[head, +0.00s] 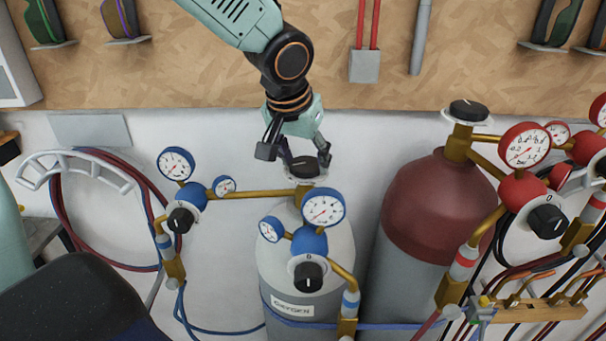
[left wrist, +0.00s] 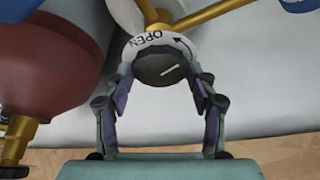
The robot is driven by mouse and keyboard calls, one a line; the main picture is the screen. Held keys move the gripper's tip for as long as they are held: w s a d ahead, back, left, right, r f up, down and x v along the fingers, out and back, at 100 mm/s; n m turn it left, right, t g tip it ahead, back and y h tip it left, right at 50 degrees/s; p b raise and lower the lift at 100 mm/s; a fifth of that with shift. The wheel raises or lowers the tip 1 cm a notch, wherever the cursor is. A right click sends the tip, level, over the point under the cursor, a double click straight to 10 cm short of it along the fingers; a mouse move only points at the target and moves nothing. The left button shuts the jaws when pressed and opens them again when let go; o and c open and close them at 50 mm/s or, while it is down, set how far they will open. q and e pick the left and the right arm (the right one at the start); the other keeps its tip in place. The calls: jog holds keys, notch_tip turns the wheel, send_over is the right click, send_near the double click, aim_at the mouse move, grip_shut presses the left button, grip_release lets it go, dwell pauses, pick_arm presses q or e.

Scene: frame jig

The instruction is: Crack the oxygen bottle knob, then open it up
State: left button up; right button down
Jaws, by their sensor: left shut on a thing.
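The oxygen bottle (head: 278,262) is a pale grey cylinder with an OXYGEN label, standing in the lower middle of the head view. Its black top knob (head: 304,167) sits above the brass valve. My left gripper (head: 305,160) reaches down from above with its fingers on either side of this knob. In the left wrist view the knob (left wrist: 160,68) lies between the fingertips of the left gripper (left wrist: 158,80), shut on it. A white ring (left wrist: 138,42) behind the knob reads OPEN with an arrow, and the knob has a pale line mark. My right gripper is not in view.
Blue regulators with white gauges (head: 323,208) crowd the bottle's front and left. A dark red cylinder (head: 437,205) with its own black knob (head: 468,111) stands close on the right, with red regulators beside it. Hoses hang at the left (head: 68,225).

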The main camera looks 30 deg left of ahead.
pick_arm(q)
jog(key=n+b, duration=0.1)
jog(key=n+y+b, duration=0.1)
jog(key=n, duration=0.1)
jog(key=shift+s+d+f+g, duration=0.1)
jog(key=shift+d+f+g, duration=0.05)
jog(key=shift+f+g, duration=0.15)
jog(key=n+y+b, duration=0.1)
jog(key=n, duration=0.2)
jog(key=shift+d+r+n+g+b, duration=0.1)
jog(key=shift+n+g+b, duration=0.2)
jog(key=shift+g+b, duration=0.1)
jog(key=n+g+y, duration=0.1)
jog(key=n, duration=0.2)
jog(key=shift+w+d, duration=0.1)
jog(key=shift+w, duration=0.1)
jog(key=shift+w+r+n+g+y+p, duration=0.15)
jog(key=shift+n+g+p, duration=0.2)
jog(key=shift+n, duration=0.75)
jog(key=shift+f+n+g+y+p, duration=0.2)
jog(key=shift+n+g, duration=0.25)
jog(key=shift+n, duration=0.65)
jog(key=o, duration=1.1)
jog(key=shift+w+r, duration=0.1)
jog(key=shift+r, duration=0.1)
jog(key=shift+o, duration=0.2)
